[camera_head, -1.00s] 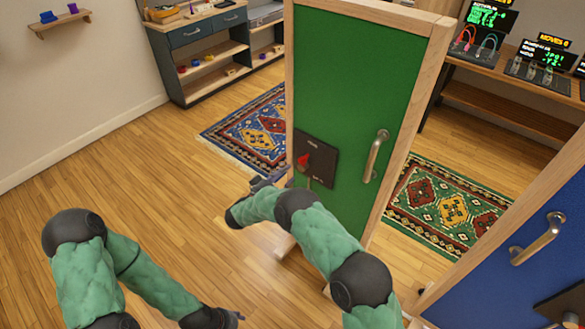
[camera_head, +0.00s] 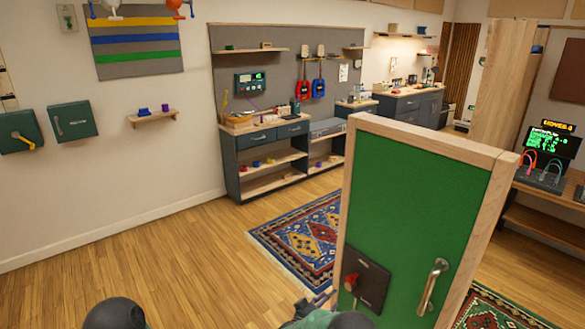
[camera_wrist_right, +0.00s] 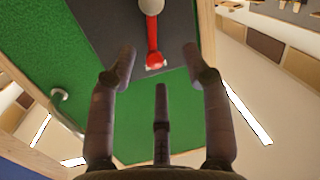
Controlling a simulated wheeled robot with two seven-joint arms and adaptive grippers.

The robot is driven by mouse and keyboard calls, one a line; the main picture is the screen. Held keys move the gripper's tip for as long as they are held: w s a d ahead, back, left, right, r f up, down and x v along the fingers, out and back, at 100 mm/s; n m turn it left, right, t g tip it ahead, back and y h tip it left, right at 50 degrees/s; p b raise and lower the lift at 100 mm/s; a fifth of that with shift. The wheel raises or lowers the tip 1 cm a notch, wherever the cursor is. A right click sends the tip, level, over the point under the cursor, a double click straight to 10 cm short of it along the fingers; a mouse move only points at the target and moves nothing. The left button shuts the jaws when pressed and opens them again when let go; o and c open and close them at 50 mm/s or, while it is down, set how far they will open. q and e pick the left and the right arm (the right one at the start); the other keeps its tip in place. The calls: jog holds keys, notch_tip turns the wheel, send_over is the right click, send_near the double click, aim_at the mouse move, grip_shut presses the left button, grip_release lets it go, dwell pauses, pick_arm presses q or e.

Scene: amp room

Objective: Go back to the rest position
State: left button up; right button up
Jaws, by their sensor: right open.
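My right gripper (camera_head: 316,300) shows only in part at the bottom edge of the head view, beside the lower left of a green door panel (camera_head: 415,205). In the right wrist view its fingers (camera_wrist_right: 155,75) are spread, with nothing between them. A red lever (camera_wrist_right: 153,45) on a dark plate lies just beyond the fingertips. In the head view the red lever (camera_head: 351,280) sits left of the door's metal handle (camera_head: 432,286). Of my left arm only a dark joint shows at the bottom; the left gripper is out of view.
The wood-framed green door stands close in front of my right arm. A patterned rug (camera_head: 300,240) lies behind it, near a shelf bench (camera_head: 265,150). Open wooden floor (camera_head: 150,260) stretches to the left. A wooden bench (camera_head: 550,225) stands at the right.

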jog(key=s+f+n+g+y, duration=0.3)
jog(key=s+f+g+y, duration=0.2)
jog(key=s+f+y, duration=0.85)
jog(key=s+a+f+g+y, duration=0.1)
jog(key=s+g, duration=0.2)
jog(key=s, duration=1)
jog(key=s+a+f+g+y, duration=0.1)
jog(key=s+g, duration=0.3)
jog(key=s, duration=1)
jog(key=shift+s+a+f, duration=0.2)
jog(key=shift+a+f, duration=0.45)
jog(key=shift+f, duration=0.15)
